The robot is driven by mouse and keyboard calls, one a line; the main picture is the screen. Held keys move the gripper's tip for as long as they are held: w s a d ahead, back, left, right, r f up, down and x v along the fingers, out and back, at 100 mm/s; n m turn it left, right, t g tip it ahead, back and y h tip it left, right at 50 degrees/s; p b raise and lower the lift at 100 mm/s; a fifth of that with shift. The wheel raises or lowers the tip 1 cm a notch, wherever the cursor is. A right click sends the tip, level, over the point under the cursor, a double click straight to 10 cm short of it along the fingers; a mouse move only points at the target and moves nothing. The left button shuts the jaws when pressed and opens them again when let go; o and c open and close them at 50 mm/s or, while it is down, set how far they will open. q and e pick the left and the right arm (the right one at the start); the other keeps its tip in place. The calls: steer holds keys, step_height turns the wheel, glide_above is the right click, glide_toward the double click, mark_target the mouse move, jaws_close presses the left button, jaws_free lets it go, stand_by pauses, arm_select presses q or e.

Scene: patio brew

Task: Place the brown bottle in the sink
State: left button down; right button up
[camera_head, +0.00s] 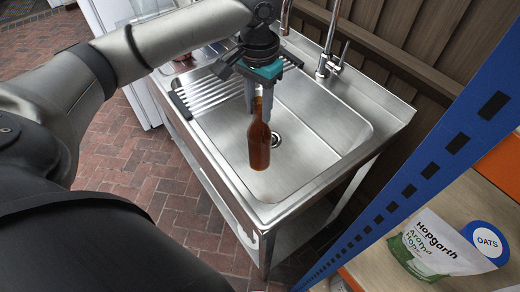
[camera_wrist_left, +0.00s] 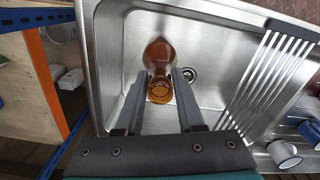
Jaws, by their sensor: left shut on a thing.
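The brown bottle (camera_head: 259,145) hangs upright from my left gripper (camera_head: 258,100), over the basin of the steel sink (camera_head: 330,120). My left gripper is shut on the bottle's neck. In the left wrist view the bottle (camera_wrist_left: 160,55) is seen from above, with its open mouth between the two fingers (camera_wrist_left: 160,90) and the sink basin (camera_wrist_left: 220,50) below. I cannot tell whether the bottle's base touches the basin floor. My right gripper is not in view.
A drying rack (camera_head: 205,90) lies across the sink's left part. The tap (camera_head: 332,50) stands at the back. A blue upright (camera_head: 425,165) and a shelf with a Hopgarth bag (camera_head: 435,245) are at right.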

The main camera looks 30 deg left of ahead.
mark_target(259, 150)
arm_select(q)
step_height(259, 150, down, 8)
steer(key=shift+f+b, duration=0.15)
steer(key=shift+b, duration=0.7)
step_height(259, 150, down, 6)
steer(key=shift+f+b, duration=0.1)
steer(key=shift+b, duration=0.7)
steer(key=shift+f, duration=0.25)
steer(key=c, duration=0.5)
jaws_free()
step_height(259, 150, up, 12)
steer(key=p, duration=0.3)
